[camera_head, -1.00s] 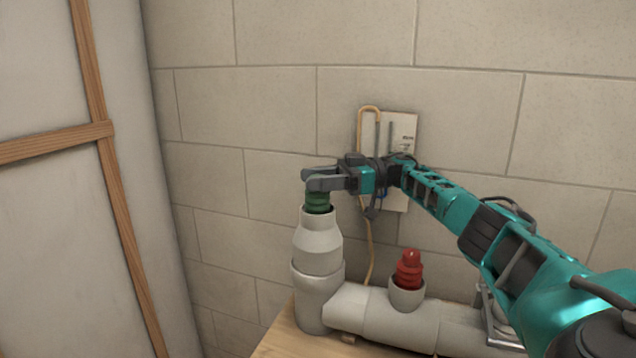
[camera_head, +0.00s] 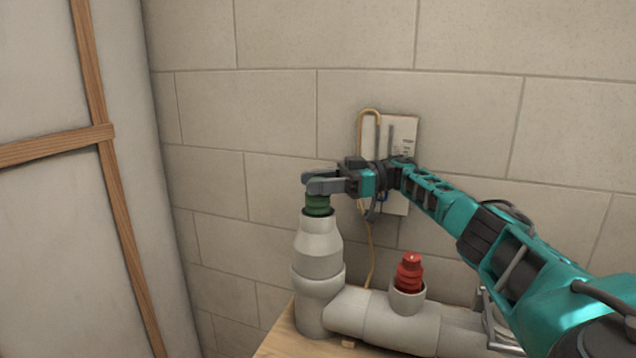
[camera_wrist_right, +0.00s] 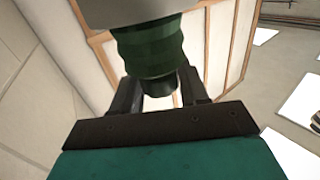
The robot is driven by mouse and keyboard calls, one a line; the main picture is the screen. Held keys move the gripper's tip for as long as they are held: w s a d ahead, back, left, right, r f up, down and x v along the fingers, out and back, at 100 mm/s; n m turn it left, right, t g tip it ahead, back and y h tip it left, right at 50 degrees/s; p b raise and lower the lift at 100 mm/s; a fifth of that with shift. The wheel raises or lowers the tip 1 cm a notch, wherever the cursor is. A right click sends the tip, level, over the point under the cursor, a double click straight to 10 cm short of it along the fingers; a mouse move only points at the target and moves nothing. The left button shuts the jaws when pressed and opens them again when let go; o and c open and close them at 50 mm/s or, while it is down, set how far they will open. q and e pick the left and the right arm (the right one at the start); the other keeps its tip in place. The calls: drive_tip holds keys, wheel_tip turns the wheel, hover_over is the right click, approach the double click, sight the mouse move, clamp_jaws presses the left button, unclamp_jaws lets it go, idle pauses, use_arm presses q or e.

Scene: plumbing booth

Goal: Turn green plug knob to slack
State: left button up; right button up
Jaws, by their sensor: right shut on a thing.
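The green plug (camera_head: 318,206) sits in the top mouth of the upright grey pipe (camera_head: 318,246). My right gripper (camera_head: 318,182) reaches in from the right and is shut on the knob at the plug's top; its fingers hide most of the knob. In the right wrist view the ribbed green plug (camera_wrist_right: 148,48) and its darker knob (camera_wrist_right: 159,86) show, with the two fingers (camera_wrist_right: 160,92) on either side of the knob. My left gripper is not in view.
A red plug (camera_head: 409,272) stands in a short branch of the horizontal pipe (camera_head: 385,318), below my right arm. A panel with a bent tan pipe (camera_head: 368,112) is on the block wall behind the gripper. A wood-framed partition (camera_head: 105,200) stands at left.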

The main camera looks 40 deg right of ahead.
idle(0.3)
drive_tip(key=o, duration=1)
drive_tip(key=shift+c, duration=0.2)
wheel_tip(320, 180, up, 20)
drive_tip(key=p, duration=0.3)
